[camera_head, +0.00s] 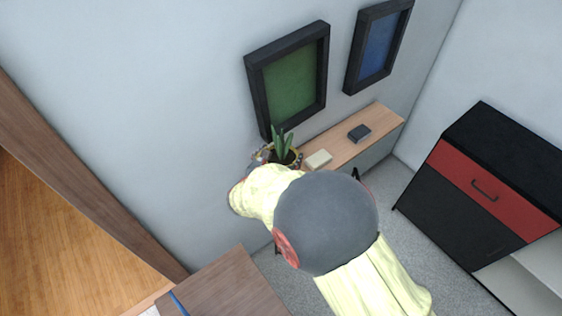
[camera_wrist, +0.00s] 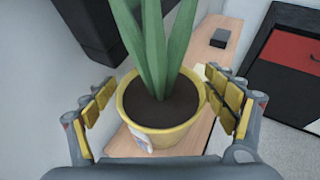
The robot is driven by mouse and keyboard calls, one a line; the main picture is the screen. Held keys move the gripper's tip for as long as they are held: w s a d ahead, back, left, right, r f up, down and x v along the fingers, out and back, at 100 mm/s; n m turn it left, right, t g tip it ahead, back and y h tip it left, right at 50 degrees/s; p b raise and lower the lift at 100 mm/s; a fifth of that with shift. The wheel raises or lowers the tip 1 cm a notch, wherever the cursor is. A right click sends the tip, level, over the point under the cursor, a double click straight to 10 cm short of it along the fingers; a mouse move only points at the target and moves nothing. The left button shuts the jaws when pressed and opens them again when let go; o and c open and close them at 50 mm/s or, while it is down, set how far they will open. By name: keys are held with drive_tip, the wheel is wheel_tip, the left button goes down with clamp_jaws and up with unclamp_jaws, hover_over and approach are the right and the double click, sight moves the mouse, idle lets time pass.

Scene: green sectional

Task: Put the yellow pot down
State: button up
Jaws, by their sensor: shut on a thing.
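The yellow pot (camera_wrist: 163,137) holds dark soil and a plant with long green leaves. In the wrist view it sits between the two padded fingers of my gripper (camera_wrist: 160,112), which is shut on it. The pot looks upright. In the head view the pot (camera_head: 296,157) and its plant (camera_head: 282,142) show just past my arm, at the near end of a wooden-topped shelf (camera_head: 345,148). My gripper (camera_head: 277,157) is mostly hidden there by my arm. I cannot tell whether the pot's base touches the shelf top.
On the shelf lie a cream block (camera_head: 318,159) and a dark box (camera_head: 359,133). Two dark frames, one green (camera_head: 291,82) and one blue (camera_head: 378,47), hang on the wall close by. A black and red cabinet (camera_head: 480,190) stands right. A brown wooden surface (camera_head: 228,287) is at the bottom.

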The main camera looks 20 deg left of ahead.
sight(281, 161)
drive_tip(key=shift+f+b, duration=0.4)
drive_tip(key=shift+f, duration=1.15)
drive_tip(key=shift+f, duration=0.15)
drive_tip(key=o, duration=1.9)
drive_tip(key=shift+f, duration=0.1)
drive_tip(key=shift+o, duration=0.4)
drive_tip(key=shift+s+r, duration=0.15)
drive_tip(key=shift+r, duration=0.05)
drive_tip(key=p+v, duration=0.2)
drive_tip(key=v, duration=0.9)
drive_tip(key=shift+s+r, duration=0.15)
drive_tip(key=shift+s, duration=0.2)
